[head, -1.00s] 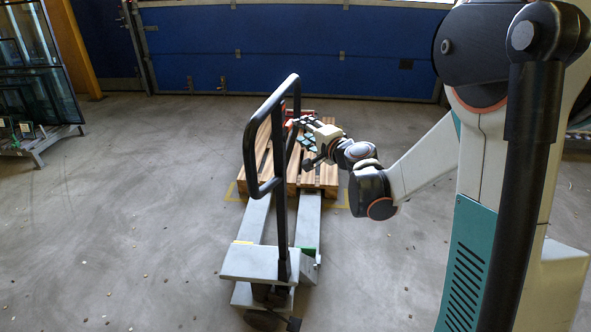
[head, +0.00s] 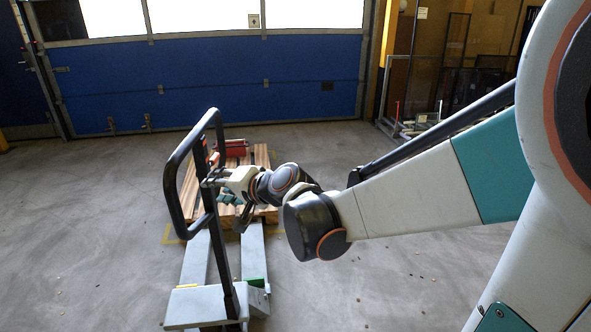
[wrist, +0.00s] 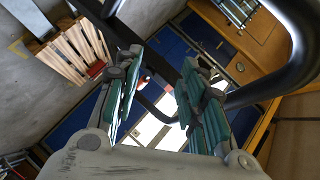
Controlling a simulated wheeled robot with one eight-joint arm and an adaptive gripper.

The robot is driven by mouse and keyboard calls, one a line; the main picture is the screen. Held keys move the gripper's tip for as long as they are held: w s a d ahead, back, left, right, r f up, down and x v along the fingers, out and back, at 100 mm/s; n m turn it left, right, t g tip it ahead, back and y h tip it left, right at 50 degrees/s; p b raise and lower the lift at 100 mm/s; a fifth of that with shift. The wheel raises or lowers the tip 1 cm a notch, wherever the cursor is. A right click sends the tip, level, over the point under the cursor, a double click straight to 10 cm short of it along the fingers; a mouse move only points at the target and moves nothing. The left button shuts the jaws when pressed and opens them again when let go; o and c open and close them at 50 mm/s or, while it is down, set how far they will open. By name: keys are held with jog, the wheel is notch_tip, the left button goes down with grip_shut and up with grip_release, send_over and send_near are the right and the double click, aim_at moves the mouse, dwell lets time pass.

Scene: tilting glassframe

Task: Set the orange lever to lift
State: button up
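A hand pallet truck stands in front of me, with a black loop handle (head: 174,190) on an upright post. The handle's thick black tube (wrist: 298,45) curves along the right of that view. I cannot tell whether the fingers touch the bar.
The truck's grey forks (head: 253,255) run towards a wooden pallet (head: 262,158) with a red object (head: 232,147) on it. A blue door (head: 220,85) closes the back. Glass racks (head: 440,95) stand at the back right. Floor on the left is clear.

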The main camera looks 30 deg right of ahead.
jog(key=s+a+n+g, duration=0.1)
jog(key=s+a+n, duration=0.1)
jog(key=s, duration=0.5)
jog(key=shift+s+a+f+n+g+h, duration=0.15)
jog(key=shift+s+f+n+g+h, duration=0.15)
jog(key=shift+f+g, duration=0.1)
